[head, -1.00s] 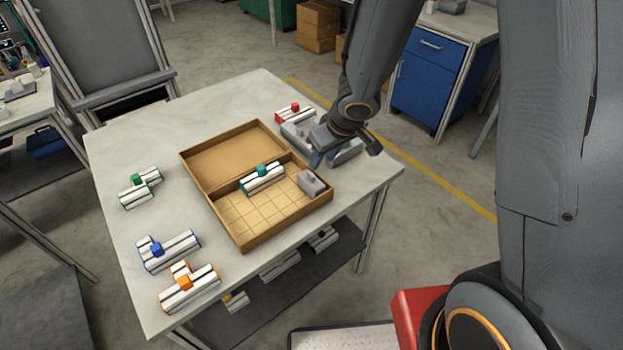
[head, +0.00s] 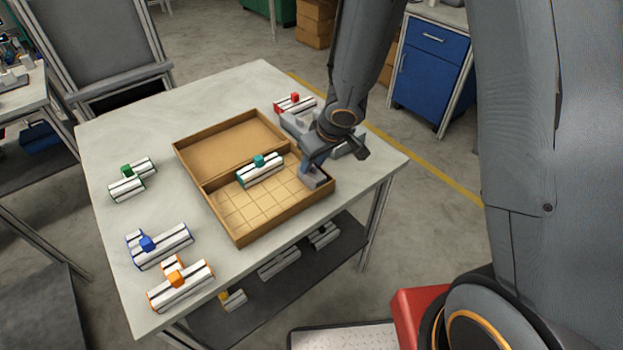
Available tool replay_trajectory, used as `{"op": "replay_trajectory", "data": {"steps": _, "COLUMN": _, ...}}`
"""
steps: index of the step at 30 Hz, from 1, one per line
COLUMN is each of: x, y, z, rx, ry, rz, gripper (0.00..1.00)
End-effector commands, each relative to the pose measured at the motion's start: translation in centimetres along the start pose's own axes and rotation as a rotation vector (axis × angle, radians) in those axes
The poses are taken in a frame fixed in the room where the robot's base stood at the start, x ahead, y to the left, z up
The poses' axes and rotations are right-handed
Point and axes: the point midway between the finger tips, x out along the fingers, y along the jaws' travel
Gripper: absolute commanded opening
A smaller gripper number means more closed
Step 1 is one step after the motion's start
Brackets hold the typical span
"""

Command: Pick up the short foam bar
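A short grey block (head: 316,181), which looks like the short foam bar, sits at the right end of the gridded compartment of the open cardboard box (head: 240,238). My gripper (head: 309,174) is down at this block, its fingers at or beside it and partly covering it. I cannot tell whether the fingers are closed on it. More grey pieces (head: 297,124) lie on the table behind the box, partly hidden by my arm; another shows to the right of my wrist (head: 350,147).
A teal-and-white piece (head: 261,172) lies in the same compartment; the box's other compartment (head: 230,146) is empty. Red (head: 294,104), green (head: 132,181), blue (head: 160,246) and orange (head: 181,286) pieces stand on the table (head: 110,135). The table's left back is clear.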

Motion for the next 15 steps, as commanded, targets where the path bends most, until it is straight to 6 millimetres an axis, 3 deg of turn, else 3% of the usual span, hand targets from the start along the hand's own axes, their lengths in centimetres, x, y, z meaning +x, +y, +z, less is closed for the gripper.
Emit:
{"op": "replay_trajectory", "data": {"steps": 6, "x": 0.0, "y": -0.01, "z": -0.02, "rx": 0.0, "ry": 0.0, "rz": 0.0, "gripper": 0.31}}
{"op": "replay_trajectory", "data": {"steps": 12, "x": 0.0, "y": -0.02, "z": -0.01, "rx": 0.0, "ry": 0.0, "rz": 0.0, "gripper": 0.0}}
{"op": "replay_trajectory", "data": {"steps": 15, "x": 0.0, "y": -0.02, "z": -0.01, "rx": 0.0, "ry": 0.0, "rz": 0.0, "gripper": 0.0}}
